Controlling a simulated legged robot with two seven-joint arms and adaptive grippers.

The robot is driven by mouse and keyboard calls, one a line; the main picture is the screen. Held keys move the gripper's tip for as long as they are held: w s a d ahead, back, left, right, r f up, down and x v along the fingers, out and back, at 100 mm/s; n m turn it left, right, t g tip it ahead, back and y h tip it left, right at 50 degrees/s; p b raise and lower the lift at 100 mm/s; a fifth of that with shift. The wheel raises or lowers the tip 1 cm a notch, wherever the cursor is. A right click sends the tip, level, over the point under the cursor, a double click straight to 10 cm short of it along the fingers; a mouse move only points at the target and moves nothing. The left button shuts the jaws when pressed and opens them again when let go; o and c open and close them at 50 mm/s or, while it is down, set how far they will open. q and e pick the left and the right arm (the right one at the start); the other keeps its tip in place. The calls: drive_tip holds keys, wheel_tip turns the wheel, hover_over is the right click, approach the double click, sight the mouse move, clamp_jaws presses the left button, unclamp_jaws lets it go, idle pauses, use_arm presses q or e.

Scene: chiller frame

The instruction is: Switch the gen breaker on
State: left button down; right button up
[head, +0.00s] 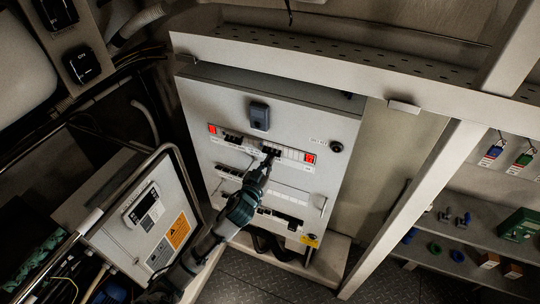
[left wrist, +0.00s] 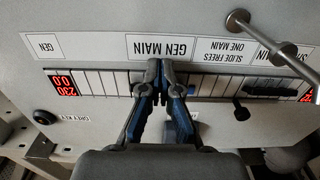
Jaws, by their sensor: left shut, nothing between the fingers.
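The light grey breaker panel (head: 225,100) stands upright in the middle of the head view. Its upper row holds breakers (head: 233,139) and white blanks between two red displays. My left gripper (head: 267,160) reaches this row. In the left wrist view, where the panel appears upside down, the shut fingertips of my left gripper (left wrist: 161,66) are at the row beside the "GEN MAIN" label (left wrist: 175,48). The fingers hide the breaker there, so its lever position and any contact cannot be told. The fingers hold nothing. My right gripper is not in view.
A rod with a round end (left wrist: 286,53) sticks out from the panel near the fingers. A blue-grey box (head: 260,115) sits above the row, and a black knob (head: 336,146) at right. A grey cabinet (head: 120,245) stands lower left; a white post (head: 415,205) stands right.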

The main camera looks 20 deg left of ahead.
use_arm(q)
drive_tip(key=shift+r, duration=0.15)
drive_tip(key=shift+r+p, duration=1.05)
drive_tip(key=shift+p, duration=0.1)
drive_tip(key=shift+f, duration=0.1)
drive_tip(key=s+p, duration=0.1)
drive_tip(key=s, duration=0.5)
drive_tip(key=shift+f, duration=0.25)
